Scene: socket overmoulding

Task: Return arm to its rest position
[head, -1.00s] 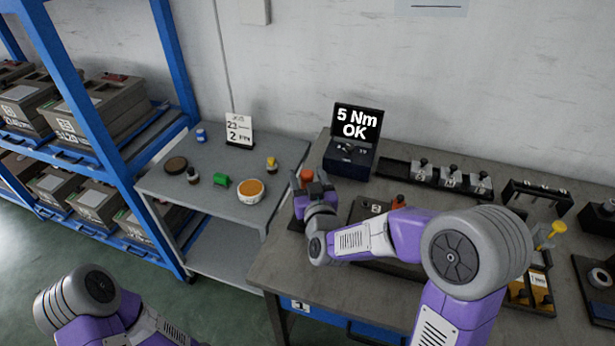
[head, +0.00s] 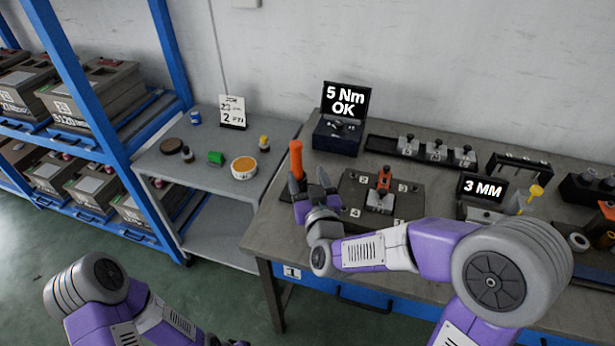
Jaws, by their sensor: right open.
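My right arm reaches in from the right over the workbench (head: 275,228). My right gripper (head: 309,188) is open near the bench's left end, fingers pointing away from me. An upright orange-handled tool (head: 296,159) stands just behind its left finger; a small gap or contact between them cannot be told. Nothing shows between the fingers. My left arm is folded low at the bottom left, and its gripper is not clearly visible.
A dark plate with numbered corners (head: 352,190) carries an orange-and-metal clamp (head: 380,193) right of the gripper. Behind stand the "5 Nm OK" display (head: 345,102) and a rack of blocks (head: 437,152). A "3 MM" display (head: 482,188) is at right. A grey side table (head: 215,188) holds small pots.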

